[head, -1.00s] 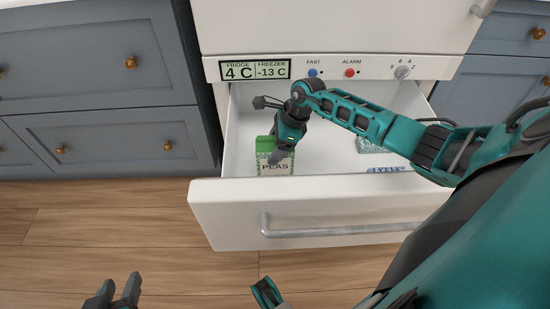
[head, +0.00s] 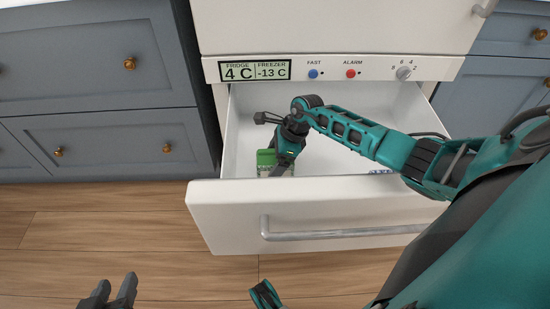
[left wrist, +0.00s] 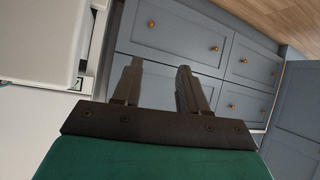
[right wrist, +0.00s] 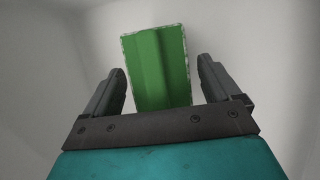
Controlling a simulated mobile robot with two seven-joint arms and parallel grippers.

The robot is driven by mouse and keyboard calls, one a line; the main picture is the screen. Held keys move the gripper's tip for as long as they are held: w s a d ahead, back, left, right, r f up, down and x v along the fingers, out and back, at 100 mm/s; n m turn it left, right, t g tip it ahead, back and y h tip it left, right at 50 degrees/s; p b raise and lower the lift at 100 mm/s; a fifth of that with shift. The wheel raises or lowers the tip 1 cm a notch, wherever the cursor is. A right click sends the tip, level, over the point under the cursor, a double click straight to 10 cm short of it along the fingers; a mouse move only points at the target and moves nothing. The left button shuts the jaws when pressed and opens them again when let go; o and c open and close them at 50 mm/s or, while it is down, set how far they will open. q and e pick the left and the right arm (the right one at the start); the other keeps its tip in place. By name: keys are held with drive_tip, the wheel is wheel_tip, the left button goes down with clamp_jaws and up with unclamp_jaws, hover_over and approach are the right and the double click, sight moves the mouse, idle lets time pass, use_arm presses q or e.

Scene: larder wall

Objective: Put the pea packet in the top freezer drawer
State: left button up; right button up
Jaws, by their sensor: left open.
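The pea packet (head: 265,157) is green and stands inside the open freezer drawer (head: 320,197), near its left side. Its lower part is hidden behind the drawer front. My right gripper (head: 281,168) reaches down at the packet. In the right wrist view the green packet (right wrist: 158,70) lies between the two fingers, with a narrow gap on each side, so the gripper is open around it. Whether the packet touches the drawer floor is hidden. My left gripper (head: 116,286) is open and empty, low in front of the cabinets; its fingers also show in the left wrist view (left wrist: 157,80).
A blue-patterned item (head: 380,172) lies in the drawer, mostly hidden by the drawer front and my right arm. The control panel (head: 330,69) sits above the drawer. Blue-grey cabinets (head: 100,90) stand at the left. The wooden floor (head: 130,225) is clear.

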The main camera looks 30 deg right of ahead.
drive_tip(key=shift+o, duration=0.2)
drive_tip(key=shift+r, duration=0.2)
drive_tip(key=p+v, duration=0.4)
drive_tip(key=v, duration=0.6)
drive_tip(key=shift+s+d+r, duration=0.1)
drive_tip(key=shift+d+r, duration=0.1)
drive_tip(key=shift+r, duration=0.05)
drive_tip(key=shift+s+d+r, duration=0.15)
drive_tip(key=shift+r, duration=0.4)
use_arm(q)
drive_tip(key=shift+s+a+r, duration=0.3)
drive_tip(key=shift+a+r, duration=0.35)
drive_tip(key=shift+r, duration=0.2)
drive_tip(key=shift+y, duration=0.3)
